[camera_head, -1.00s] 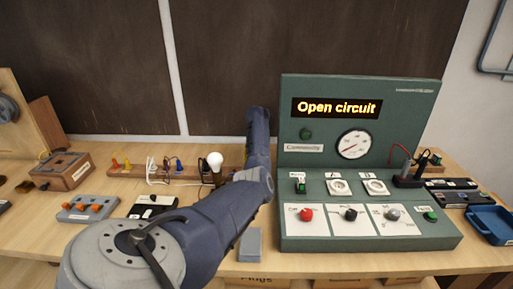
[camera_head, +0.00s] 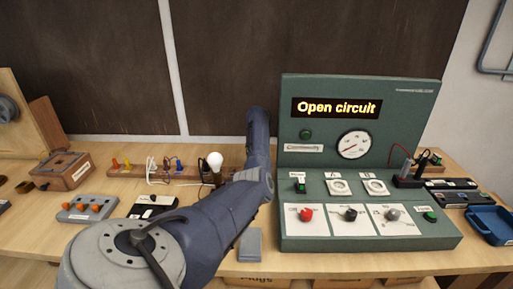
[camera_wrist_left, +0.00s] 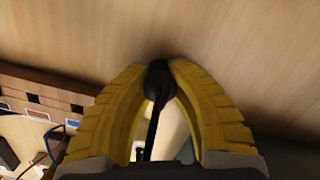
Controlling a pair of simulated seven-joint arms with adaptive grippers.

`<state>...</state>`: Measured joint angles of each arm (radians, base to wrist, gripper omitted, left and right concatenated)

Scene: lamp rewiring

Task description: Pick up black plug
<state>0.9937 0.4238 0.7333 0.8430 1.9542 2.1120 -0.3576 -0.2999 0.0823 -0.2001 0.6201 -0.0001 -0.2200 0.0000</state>
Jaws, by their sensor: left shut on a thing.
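In the left wrist view my left gripper (camera_wrist_left: 159,78) has yellow ribbed fingers that meet at their tips around a small black plug (camera_wrist_left: 157,85). A dark cord or stem runs from the plug back between the fingers. In the head view my left arm reaches in from the lower left toward the back of the bench; its gripper is hidden behind the arm. The plug is not visible there. My right gripper is in neither view.
A green test panel (camera_head: 358,122) reading "Open circuit" stands right of the arm. A white bulb (camera_head: 215,161) and a wooden rail with plugs (camera_head: 126,170) are left of it. A blue tray (camera_head: 492,226) sits at the far right. Wooden blocks (camera_wrist_left: 45,100) show in the wrist view.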

